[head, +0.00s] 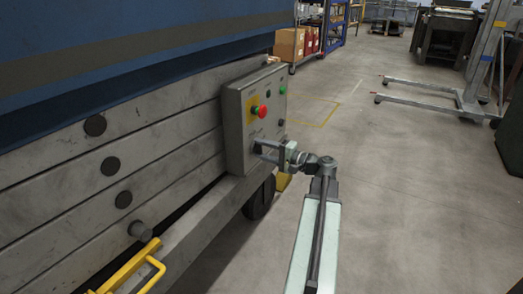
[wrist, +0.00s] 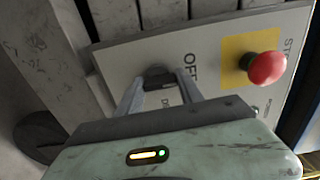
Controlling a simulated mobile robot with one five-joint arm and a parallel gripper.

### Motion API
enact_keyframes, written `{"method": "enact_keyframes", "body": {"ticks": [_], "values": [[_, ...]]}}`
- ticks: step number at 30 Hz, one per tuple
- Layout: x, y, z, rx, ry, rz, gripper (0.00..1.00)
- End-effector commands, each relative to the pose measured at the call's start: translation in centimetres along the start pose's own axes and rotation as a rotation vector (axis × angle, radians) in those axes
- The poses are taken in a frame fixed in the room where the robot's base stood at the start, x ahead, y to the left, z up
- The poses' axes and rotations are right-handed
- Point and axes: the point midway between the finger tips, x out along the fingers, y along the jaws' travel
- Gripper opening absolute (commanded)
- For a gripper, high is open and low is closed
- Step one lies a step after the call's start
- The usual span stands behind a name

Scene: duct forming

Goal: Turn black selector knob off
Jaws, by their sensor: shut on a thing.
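The grey control box (head: 236,136) is mounted on the side of the machine at the middle of the head view. In the wrist view, the black selector knob (wrist: 158,72) sits on the panel (wrist: 120,57) beside the printed word OFF. My gripper (wrist: 158,84) has one finger on each side of the knob and is shut on it. In the head view my gripper (head: 262,150) reaches the lower part of the panel from the right, and its fingers hide the knob. I cannot tell which way the knob points.
A red stop button (wrist: 266,68) on a yellow plate is close to the right of my fingers. A green button (head: 283,90) is higher on the panel. A yellow handle (head: 130,268) juts out at lower left.

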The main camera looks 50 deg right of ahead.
Motion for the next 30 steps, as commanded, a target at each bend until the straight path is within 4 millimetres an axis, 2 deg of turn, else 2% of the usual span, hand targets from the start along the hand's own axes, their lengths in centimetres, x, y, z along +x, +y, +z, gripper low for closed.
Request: {"method": "enact_keyframes", "body": {"ticks": [4,5,6,7,17,27,30], "values": [[0.0,0.1,0.1,-0.002,-0.002,0.003,0.03],[-0.1,0.1,0.1,-0.002,-0.002,0.003,0.52],[-0.1,0.1,0.1,-0.002,-0.001,0.003,0.63],[-0.1,0.1,0.1,-0.001,-0.001,0.003,0.65],[-0.4,0.0,0.0,0.000,0.001,0.001,0.65],[-6.5,0.1,0.0,0.000,0.003,0.002,0.65],[-7.5,0.1,0.0,-0.001,0.000,0.002,0.65]]}}
